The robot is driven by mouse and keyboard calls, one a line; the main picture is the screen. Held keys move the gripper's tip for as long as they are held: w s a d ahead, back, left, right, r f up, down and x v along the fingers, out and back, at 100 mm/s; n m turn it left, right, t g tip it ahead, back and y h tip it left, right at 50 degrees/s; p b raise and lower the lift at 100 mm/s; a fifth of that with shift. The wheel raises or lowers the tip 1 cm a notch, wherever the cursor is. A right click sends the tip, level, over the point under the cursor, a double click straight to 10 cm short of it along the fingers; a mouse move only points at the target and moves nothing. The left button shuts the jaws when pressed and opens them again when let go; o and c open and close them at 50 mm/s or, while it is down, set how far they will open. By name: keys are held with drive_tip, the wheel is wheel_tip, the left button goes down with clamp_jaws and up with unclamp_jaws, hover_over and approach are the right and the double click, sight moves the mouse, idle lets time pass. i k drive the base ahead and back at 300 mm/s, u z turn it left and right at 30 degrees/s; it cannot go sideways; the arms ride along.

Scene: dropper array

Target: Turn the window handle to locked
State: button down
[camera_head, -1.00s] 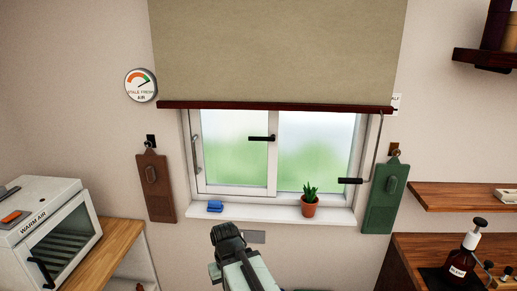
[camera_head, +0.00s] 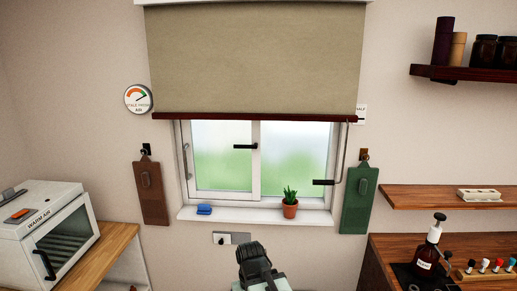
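The window (camera_head: 224,160) is in the back wall below a roller blind, and its panes are closed or nearly so. A black window handle (camera_head: 244,147) lies horizontal on the middle upright of the frame, its bar pointing left. My gripper (camera_head: 254,258) is at the bottom centre, below the sill and apart from the handle. I see it from behind; its fingertips are hidden.
On the sill (camera_head: 240,217) are a blue item (camera_head: 204,209) and a potted plant (camera_head: 290,203). The blind (camera_head: 255,65) covers the window's top. Brown (camera_head: 151,190) and green (camera_head: 359,200) hanging boards flank it. A warm-air cabinet (camera_head: 60,225) stands left, a bottle (camera_head: 428,250) right.

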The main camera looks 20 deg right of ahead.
sight(254, 146)
drive_tip(key=z, duration=0.15)
drive_tip(key=i, duration=1)
drive_tip(key=u, duration=0.4)
drive_tip(key=k, duration=1.35)
drive_tip(key=u, duration=0.9)
drive_tip(key=i, duration=1.5)
drive_tip(key=u, duration=0.25)
